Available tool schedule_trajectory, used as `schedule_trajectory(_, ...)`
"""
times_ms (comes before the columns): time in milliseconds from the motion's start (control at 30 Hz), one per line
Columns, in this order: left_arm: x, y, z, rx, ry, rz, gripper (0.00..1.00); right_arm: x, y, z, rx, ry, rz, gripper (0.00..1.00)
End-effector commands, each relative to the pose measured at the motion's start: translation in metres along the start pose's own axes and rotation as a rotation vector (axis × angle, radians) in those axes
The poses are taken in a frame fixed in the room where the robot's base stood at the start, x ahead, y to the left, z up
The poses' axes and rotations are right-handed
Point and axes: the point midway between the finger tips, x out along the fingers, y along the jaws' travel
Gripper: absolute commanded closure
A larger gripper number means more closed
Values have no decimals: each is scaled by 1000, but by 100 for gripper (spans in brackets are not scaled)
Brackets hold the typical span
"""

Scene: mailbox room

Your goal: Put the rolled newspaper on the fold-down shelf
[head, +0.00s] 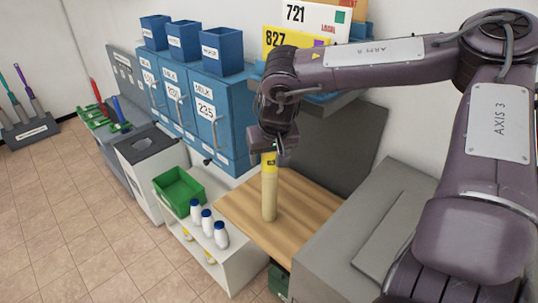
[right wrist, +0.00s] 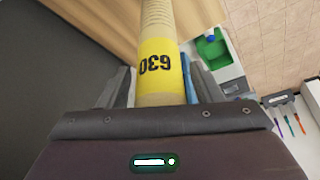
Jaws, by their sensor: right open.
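The rolled newspaper (head: 269,195) is a tan roll with a yellow band. It stands upright, its lower end appearing to rest on the wooden fold-down shelf (head: 312,200). In the right wrist view the roll (right wrist: 158,18) shows its band, marked 630, between my fingers. My right gripper (head: 272,150) is at the roll's upper end, pointing down, open with a finger on either side of it. Whether a finger touches the roll cannot be told. My left gripper is not in view.
Left of the shelf, a white unit (head: 232,262) bears a green bin (head: 180,190) and several white bottles (head: 207,220). Blue mailboxes (head: 205,115) hang behind. A grey box-like surface (head: 350,240) borders the shelf on the right. Bare wood shows around the roll.

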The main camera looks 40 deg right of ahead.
Motion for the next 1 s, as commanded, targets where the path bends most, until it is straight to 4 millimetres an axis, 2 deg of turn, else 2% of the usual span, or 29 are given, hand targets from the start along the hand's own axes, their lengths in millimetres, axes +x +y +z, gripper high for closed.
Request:
schedule_trajectory(167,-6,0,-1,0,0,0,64,-5,0,-2,0,0,0,41)
schedule_trajectory(300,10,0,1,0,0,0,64,-14,-1,-1,0,6,-3,41)
schedule_trajectory(700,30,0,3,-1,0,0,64,-47,-1,81,-4,4,-4,41)
schedule_trajectory(833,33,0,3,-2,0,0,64,-55,-1,98,-2,2,-4,41)
schedule_trajectory(1000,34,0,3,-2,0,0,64,-60,0,108,0,1,-1,41)
